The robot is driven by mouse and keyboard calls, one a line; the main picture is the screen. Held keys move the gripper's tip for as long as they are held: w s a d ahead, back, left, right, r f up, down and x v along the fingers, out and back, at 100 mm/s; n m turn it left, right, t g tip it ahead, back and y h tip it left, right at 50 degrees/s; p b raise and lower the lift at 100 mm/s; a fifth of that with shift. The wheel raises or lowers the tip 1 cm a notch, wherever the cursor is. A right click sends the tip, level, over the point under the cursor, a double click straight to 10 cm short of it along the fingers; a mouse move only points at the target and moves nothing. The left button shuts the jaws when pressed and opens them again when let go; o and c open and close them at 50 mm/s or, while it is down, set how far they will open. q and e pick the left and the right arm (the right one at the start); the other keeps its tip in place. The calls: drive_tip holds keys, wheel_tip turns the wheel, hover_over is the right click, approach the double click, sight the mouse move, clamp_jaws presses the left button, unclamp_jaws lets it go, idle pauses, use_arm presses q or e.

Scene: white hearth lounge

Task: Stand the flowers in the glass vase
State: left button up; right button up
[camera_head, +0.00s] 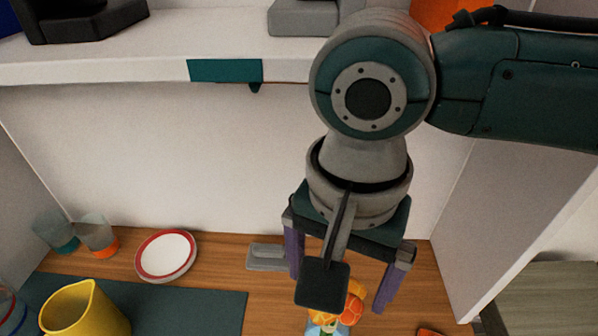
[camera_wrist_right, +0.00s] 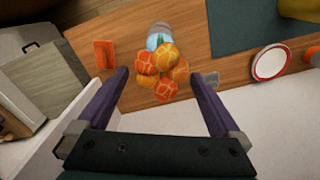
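A bunch of round orange and yellow flowers (camera_head: 354,306) shows at the bottom of the head view, partly hidden behind my right gripper. In the right wrist view the flowers (camera_wrist_right: 163,72) sit between and beyond the fingertips. A pale, bluish, glass-like piece (camera_wrist_right: 160,37) adjoins the bunch; I cannot tell whether it is the vase or a wrapping round the stems. My right gripper (camera_head: 338,293) points down over the flowers, its purple fingers wide apart with nothing held. It also shows in the wrist view (camera_wrist_right: 160,74). My left gripper is not in view.
A yellow pitcher (camera_head: 85,312) stands on a dark mat (camera_head: 190,308) at left. Clear cups with teal (camera_head: 58,232) and orange (camera_head: 98,238) bases and a red-rimmed plate (camera_head: 166,256) stand behind. A grey item (camera_head: 266,257) lies near the gripper. A white shelf (camera_head: 150,55) overhangs; a side wall (camera_head: 500,200) stands right.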

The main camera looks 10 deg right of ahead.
wheel_tip(320, 180, up, 10)
idle(0.5)
idle(0.6)
drive_tip(key=s+a+f+n+t+y, duration=0.2)
drive_tip(key=s+a+f+n+y, duration=0.2)
drive_tip(key=s+a+n, duration=0.15)
drive_tip(key=s+d+f+n+t+h+p, duration=0.15)
drive_tip(key=s+d, duration=0.25)
drive_tip(key=d, duration=0.4)
drive_tip(key=s+d+f+n+h, duration=0.1)
drive_tip(key=s+d+n+h, duration=0.2)
drive_tip(key=d, duration=0.4)
wheel_tip(320, 180, up, 28)
drive_tip(key=p, duration=2.8)
drive_tip(key=shift+a+r+y, duration=0.15)
drive_tip(key=shift+r+y, duration=0.1)
drive_tip(key=shift+y, duration=0.1)
